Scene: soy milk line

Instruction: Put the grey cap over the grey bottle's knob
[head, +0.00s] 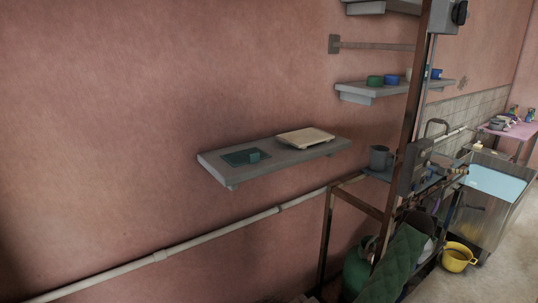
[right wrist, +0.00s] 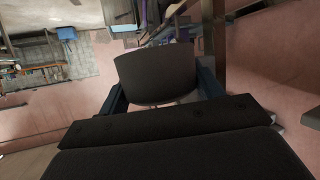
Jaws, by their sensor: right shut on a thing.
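My right gripper (right wrist: 162,94) shows in the right wrist view. Its two dark blue fingers are shut on the sides of a dark grey thing with a curved lower edge, which I take to be the grey cap (right wrist: 155,73). The cap is held off any surface. Neither gripper shows in the head view, and my left gripper is in neither view. I cannot make out a grey bottle with a knob in either view. A grey mug-like vessel (head: 380,158) stands on the metal stand in the head view; I cannot tell a knob on it.
A higher shelf (head: 362,90) holds green and blue round things. A rusty post (head: 405,130) stands right of the shelves. A sink is at right.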

